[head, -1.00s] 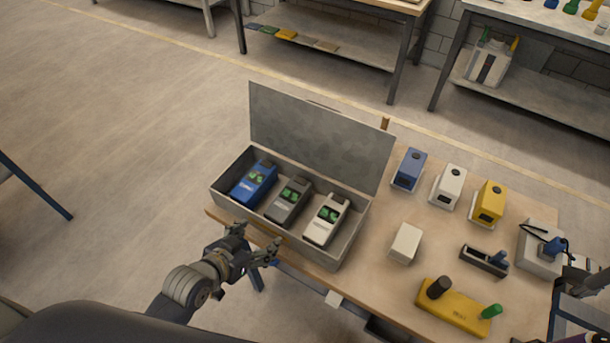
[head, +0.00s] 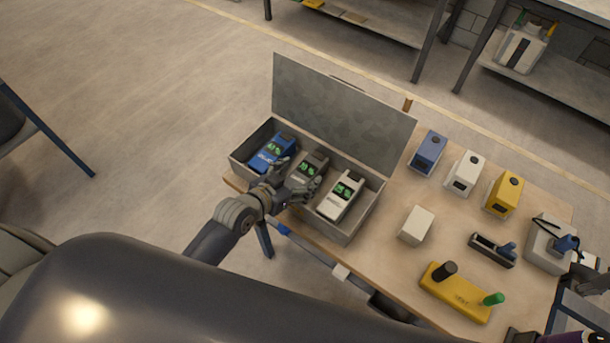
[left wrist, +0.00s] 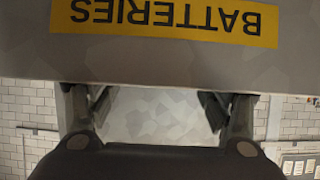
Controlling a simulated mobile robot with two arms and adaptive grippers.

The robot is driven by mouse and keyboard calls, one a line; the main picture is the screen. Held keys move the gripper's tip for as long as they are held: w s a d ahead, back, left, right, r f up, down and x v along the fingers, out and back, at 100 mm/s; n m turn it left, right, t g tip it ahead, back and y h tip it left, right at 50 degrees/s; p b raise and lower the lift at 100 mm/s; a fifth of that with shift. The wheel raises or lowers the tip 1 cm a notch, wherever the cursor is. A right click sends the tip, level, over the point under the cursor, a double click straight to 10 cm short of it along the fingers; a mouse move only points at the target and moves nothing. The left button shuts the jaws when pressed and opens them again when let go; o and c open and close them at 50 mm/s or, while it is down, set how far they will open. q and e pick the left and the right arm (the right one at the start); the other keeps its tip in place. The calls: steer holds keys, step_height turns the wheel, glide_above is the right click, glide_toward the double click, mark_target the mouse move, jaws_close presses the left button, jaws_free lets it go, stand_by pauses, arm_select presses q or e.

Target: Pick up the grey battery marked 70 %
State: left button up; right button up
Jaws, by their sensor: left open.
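The grey battery (head: 312,165) lies in the middle of an open grey box (head: 358,226), between a blue battery (head: 272,152) and a white battery (head: 341,195). Each has a green display, too small to read surely. My left gripper (head: 295,180) is open at the near end of the grey battery, its fingers apart and partly covering that end. I cannot tell whether they touch it. In the left wrist view the open fingers (left wrist: 155,108) show below the box front with its upside-down BATTERIES label (left wrist: 170,18); no battery shows there.
The raised lid (head: 340,115) stands behind the batteries. Right of the box are a white block (head: 416,226), blue, white and yellow devices, and a yellow base (head: 455,292) with black and green knobs. A dark gripper part, apparently my right one (head: 590,278), shows at the right edge.

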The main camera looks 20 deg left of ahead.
mark_target(315, 164)
arm_select(q)
steer(key=shift+x, duration=1.2)
steer(key=shift+s, duration=0.1)
jaws_close()
steer(key=shift+r, duration=0.3)
